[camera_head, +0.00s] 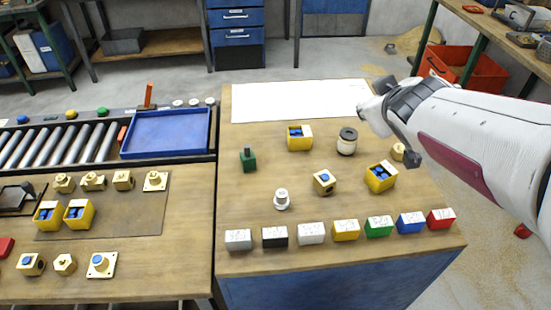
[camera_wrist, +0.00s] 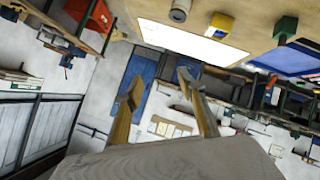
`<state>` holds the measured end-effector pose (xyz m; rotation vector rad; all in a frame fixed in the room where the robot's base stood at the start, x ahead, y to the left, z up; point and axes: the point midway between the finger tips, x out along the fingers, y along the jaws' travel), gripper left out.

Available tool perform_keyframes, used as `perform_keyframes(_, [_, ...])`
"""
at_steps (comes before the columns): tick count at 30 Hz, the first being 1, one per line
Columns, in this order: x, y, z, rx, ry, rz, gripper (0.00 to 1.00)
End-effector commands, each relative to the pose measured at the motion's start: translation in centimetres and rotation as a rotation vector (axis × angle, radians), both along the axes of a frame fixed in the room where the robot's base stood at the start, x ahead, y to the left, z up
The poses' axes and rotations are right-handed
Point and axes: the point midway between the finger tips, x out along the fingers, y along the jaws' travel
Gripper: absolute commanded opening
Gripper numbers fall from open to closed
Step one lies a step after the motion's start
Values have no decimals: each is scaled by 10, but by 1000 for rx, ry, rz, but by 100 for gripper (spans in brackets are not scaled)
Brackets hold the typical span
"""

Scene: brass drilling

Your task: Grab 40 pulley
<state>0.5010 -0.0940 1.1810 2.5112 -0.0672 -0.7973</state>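I cannot read which part is marked 40. A light spool-like round part with a dark centre (camera_head: 347,141), pulley-like in shape, stands on the right table. It also shows at the top of the wrist view (camera_wrist: 180,11). A smaller white stepped round part (camera_head: 281,199) stands nearer the front of that table. My gripper (camera_wrist: 158,76) has its two fingers spread apart with nothing between them, facing away from the table parts. In the head view my arm reaches in from the right, its end near the white sheet's right edge; the fingers are not clear there.
The white sheet (camera_head: 295,101) covers the table's back. Yellow bins (camera_head: 299,138) (camera_head: 381,177), a green block (camera_head: 248,158) and brass parts (camera_head: 324,182) stand around the spool. A row of coloured labelled blocks (camera_head: 346,230) lines the front. A blue tray (camera_head: 166,133) lies left.

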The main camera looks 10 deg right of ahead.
Motion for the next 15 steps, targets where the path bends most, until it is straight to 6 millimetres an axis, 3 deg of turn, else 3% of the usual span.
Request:
perform_keyframes(6, [47,8,-9,-49,-41,141,40])
perform_keyframes(15, [93,32,-39,-62,-68,372,40])
